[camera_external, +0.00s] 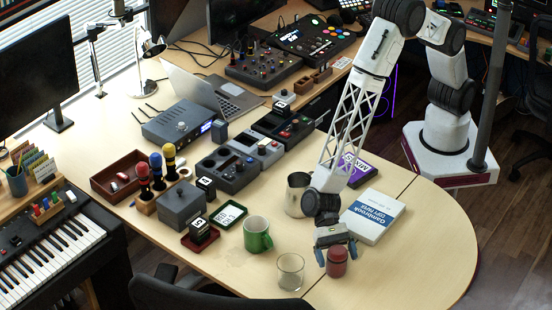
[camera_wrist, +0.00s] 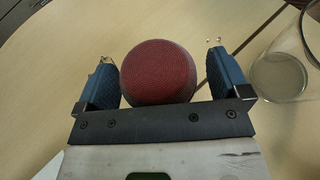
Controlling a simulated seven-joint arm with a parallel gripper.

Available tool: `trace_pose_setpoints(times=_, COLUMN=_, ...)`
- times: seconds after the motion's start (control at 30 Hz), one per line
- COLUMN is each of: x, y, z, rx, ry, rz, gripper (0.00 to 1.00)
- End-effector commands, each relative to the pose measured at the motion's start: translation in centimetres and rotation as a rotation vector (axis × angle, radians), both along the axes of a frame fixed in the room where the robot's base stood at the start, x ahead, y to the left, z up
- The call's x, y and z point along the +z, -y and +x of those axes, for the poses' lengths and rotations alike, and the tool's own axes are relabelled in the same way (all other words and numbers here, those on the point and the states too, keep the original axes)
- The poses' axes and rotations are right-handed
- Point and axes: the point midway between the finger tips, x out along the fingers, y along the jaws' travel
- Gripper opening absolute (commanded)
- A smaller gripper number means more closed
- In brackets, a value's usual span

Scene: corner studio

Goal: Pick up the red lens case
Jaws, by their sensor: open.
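The red lens case (camera_external: 337,262) is a small dark-red cylinder standing upright near the table's front edge. In the wrist view the red lens case (camera_wrist: 158,72) shows as a round red top between my two blue finger pads. My gripper (camera_external: 336,250) is right at the case, with fingers apart on either side of it. In the wrist view my gripper (camera_wrist: 162,78) is open, and slim gaps show between the case and the fingers. Whether either finger touches the case is hard to tell.
A clear glass (camera_external: 290,271) stands just left of the case; it also shows in the wrist view (camera_wrist: 280,75). A green mug (camera_external: 257,234), a metal pitcher (camera_external: 298,195) and a white-blue book (camera_external: 373,216) are nearby. The table (camera_external: 430,250) is clear at right.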

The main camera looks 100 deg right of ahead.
Motion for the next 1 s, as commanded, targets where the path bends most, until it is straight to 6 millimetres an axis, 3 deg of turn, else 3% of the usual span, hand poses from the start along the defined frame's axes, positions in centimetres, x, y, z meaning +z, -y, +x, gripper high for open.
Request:
trace_pose_setpoints(times=0.47, x=0.0, y=0.01, z=-0.02, rx=0.0, ry=0.0, rz=0.0, gripper=0.94)
trace_pose_setpoints(times=0.9, x=0.04, y=0.01, z=-0.02, rx=0.0, ry=0.001, rz=0.0, gripper=0.32)
trace_pose_setpoints(times=1.0, x=0.04, y=0.01, z=-0.02, rx=0.0, ry=0.001, rz=0.0, gripper=0.32)
